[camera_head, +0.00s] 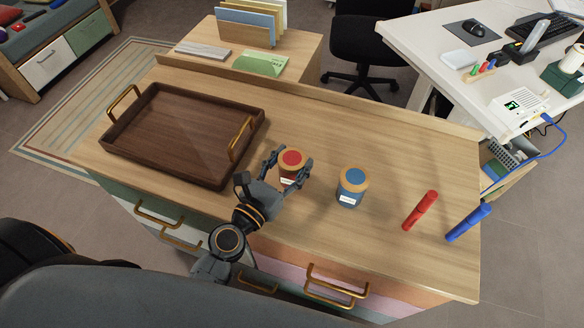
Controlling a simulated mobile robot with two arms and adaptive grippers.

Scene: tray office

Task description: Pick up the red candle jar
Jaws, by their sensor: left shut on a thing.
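The red candle jar (292,160) is a small jar with a red top inside a tan rim and a white label. It is upright on or just above the wooden cabinet top (330,125); I cannot tell which. My left gripper (289,168) is shut on it, with one finger on each side. The gripper reaches in from the front left. A similar jar with a blue top (352,187) stands upright to the right, apart from the gripper. My right gripper is not in view.
An empty brown tray (180,167) with brass handles lies left of the gripper. A red cylinder (420,210) and a blue cylinder (468,222) are at the right. A file holder (246,27) stands behind. The wood between the red jar and the back ledge is clear.

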